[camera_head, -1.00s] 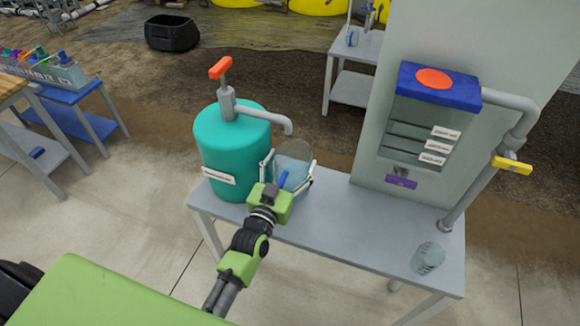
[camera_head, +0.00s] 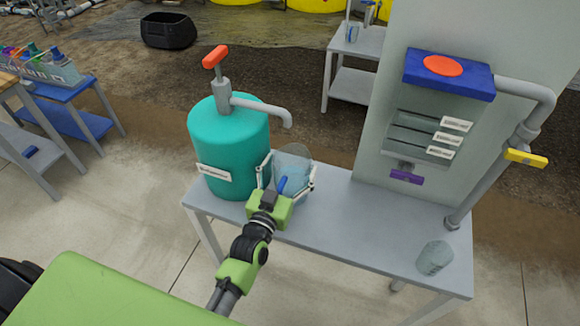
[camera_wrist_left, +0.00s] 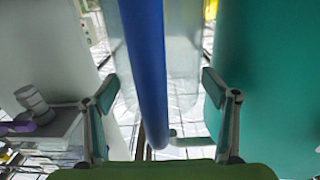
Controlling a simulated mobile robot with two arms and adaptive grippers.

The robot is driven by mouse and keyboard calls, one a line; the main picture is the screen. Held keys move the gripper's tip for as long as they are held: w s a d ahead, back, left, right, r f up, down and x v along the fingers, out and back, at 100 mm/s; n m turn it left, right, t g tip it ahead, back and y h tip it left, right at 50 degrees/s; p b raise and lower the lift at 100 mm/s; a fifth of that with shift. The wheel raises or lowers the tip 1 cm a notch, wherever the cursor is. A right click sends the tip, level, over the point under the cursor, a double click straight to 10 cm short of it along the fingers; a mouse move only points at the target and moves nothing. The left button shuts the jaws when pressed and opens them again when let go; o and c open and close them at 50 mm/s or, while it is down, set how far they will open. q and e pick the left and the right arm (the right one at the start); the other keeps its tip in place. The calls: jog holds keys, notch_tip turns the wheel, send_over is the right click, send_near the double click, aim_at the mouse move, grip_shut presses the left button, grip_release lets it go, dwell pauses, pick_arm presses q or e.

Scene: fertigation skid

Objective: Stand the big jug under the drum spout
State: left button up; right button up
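The big jug (camera_head: 295,158) is clear with a blue handle (camera_head: 283,184) and is on the bench side next to the teal drum (camera_head: 228,135). The drum spout (camera_head: 287,119) ends just above its mouth in the head view. My left gripper (camera_head: 286,170) has one finger on each side of the jug. In the left wrist view the blue handle (camera_wrist_left: 147,70) stands between the spread fingertips (camera_wrist_left: 158,90), with gaps on both sides. The clear jug wall (camera_wrist_left: 185,60) is behind it. The jug's base is hidden by the gripper. My right gripper is not in view.
The grey bench (camera_head: 355,215) is clear between the jug and a small clear container (camera_head: 434,257) at its right end. A grey panel with a blue box (camera_head: 449,75), pipe and yellow lever (camera_head: 526,158) stands behind. The drum has a red-orange pump handle (camera_head: 215,56).

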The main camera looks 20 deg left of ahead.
pick_arm(q)
jog(key=shift+s+r, duration=0.1)
jog(key=shift+s, duration=0.3)
jog(key=s, duration=0.5)
jog(key=s+b, duration=0.1)
jog(key=s, duration=0.5)
jog(key=shift+s+a+r, duration=0.1)
jog(key=shift+s+a, duration=0.05)
jog(key=shift+a, duration=0.05)
dwell(0.5)
